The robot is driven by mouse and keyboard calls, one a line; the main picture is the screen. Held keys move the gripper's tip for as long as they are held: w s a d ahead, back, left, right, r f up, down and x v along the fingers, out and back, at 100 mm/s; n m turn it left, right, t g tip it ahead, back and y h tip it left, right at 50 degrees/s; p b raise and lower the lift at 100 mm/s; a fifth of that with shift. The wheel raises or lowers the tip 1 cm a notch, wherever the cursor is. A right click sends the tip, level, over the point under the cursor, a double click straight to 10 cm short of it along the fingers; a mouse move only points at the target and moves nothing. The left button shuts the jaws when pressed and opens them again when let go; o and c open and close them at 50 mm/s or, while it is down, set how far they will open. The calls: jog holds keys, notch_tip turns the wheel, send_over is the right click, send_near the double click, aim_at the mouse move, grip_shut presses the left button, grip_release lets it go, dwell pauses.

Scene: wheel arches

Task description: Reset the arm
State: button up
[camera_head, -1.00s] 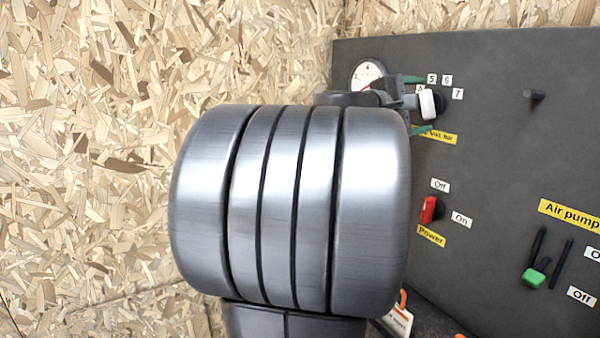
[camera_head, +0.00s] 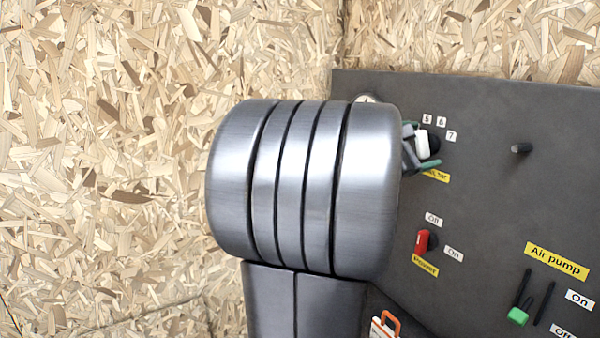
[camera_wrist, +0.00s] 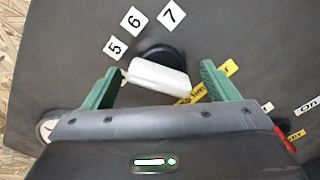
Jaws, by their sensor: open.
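My gripper (camera_wrist: 160,90) is open in the wrist view, with its two green fingers on either side of a white knob handle (camera_wrist: 158,75). The fingers look apart from the handle, though the left one comes close to its end. In the head view my gripper (camera_head: 424,147) is mostly hidden behind my own large grey arm link, with a green fingertip showing beside the white knob handle (camera_head: 422,140). The knob's black round base (camera_head: 434,146) is on the dark panel (camera_head: 480,200), near the labels 5, 6 and 7.
A red power switch (camera_head: 422,242) sits below the knob. A green slider (camera_head: 517,316) is at the lower right under the yellow Air pump label (camera_head: 556,261). A dark peg (camera_head: 522,148) sticks out of the panel. Chipboard walls (camera_head: 110,130) stand left and behind.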

jog(key=shift+r+n+p, duration=0.2)
jog(key=shift+n+p, duration=1.2)
jog(key=shift+p, duration=1.1)
jog(key=b+v, duration=0.1)
jog(key=v, duration=0.5)
jog(key=shift+s+a+f, duration=0.2)
jog(key=shift+a, duration=0.15)
jog(key=shift+f, duration=0.15)
